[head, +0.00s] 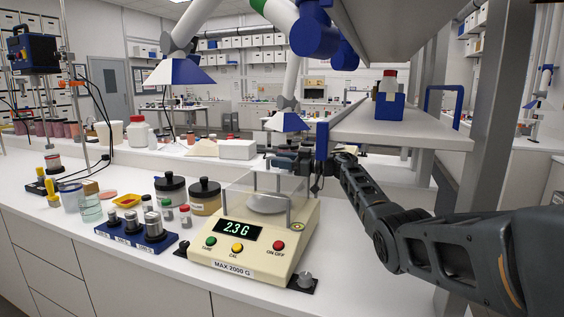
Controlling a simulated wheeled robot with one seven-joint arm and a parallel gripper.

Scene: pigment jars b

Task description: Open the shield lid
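A cream balance (255,236) stands on the white bench, with a green display reading 2.3 G. A clear draught shield (243,192) with grey posts surrounds its round metal pan (267,203). The shield lid is see-through, and its edges are too faint to tell whether it is shut or raised. My dark gripper (284,163) is at the shield's upper back right, reaching in from the right. It is small and dark here, so I cannot tell whether its fingers are apart or touch the lid. The pan looks empty.
A blue block with metal weights (153,226) and two dark-lidded jars (204,196) stand left of the balance. A raised shelf (400,134) with a blue holder (388,106) overhangs at the right, close to my arm. A white box (237,150) sits behind.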

